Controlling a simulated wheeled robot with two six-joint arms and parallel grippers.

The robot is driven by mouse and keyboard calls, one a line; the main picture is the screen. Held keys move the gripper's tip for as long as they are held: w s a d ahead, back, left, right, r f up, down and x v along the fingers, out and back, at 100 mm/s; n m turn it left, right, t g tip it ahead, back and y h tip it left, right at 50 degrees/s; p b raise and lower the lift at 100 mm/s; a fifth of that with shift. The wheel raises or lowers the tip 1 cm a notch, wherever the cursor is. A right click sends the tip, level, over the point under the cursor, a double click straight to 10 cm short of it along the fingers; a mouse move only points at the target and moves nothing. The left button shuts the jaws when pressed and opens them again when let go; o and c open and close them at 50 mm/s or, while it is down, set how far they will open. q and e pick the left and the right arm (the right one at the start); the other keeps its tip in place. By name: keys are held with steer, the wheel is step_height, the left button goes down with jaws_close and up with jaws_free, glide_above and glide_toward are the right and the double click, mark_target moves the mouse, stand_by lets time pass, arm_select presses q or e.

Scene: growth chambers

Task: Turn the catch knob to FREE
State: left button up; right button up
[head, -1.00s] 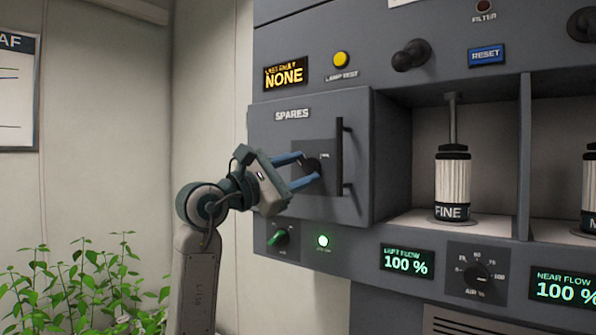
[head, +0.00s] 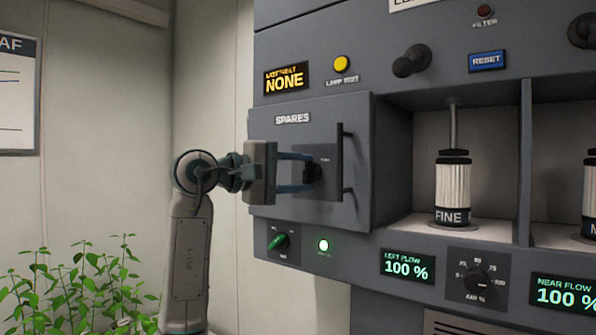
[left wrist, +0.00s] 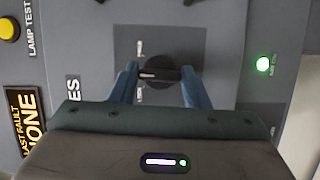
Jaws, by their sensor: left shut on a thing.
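The catch knob (head: 314,174) is a dark round knob on a small dark plate on the front of the SPARES door (head: 275,205). In the left wrist view the knob (left wrist: 160,71) shows a bar lying across the picture, toward both fingers. My right gripper is not in view.
A black vertical handle (head: 343,160) stands out just right of the knob. Below the door are a green knob (head: 279,242) and a lit green lamp (head: 323,245). A FINE filter (head: 453,188) stands in the open bay at right. Plants (head: 85,285) fill the lower left.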

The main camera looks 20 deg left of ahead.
arm_select(q)
steer(key=m, duration=0.2)
steer(key=m+g+y+p, duration=0.1)
steer(key=shift+r+m+y, duration=0.15)
steer(key=shift+m+y, duration=0.15)
steer(key=shift+m, duration=0.1)
steer(key=shift+m+y+p, duration=0.6)
steer(key=shift+m+y, duration=0.1)
steer(key=shift+m, duration=0.8)
steer(key=o, duration=1)
steer(key=shift+d, duration=0.1)
steer(key=shift+s, duration=0.1)
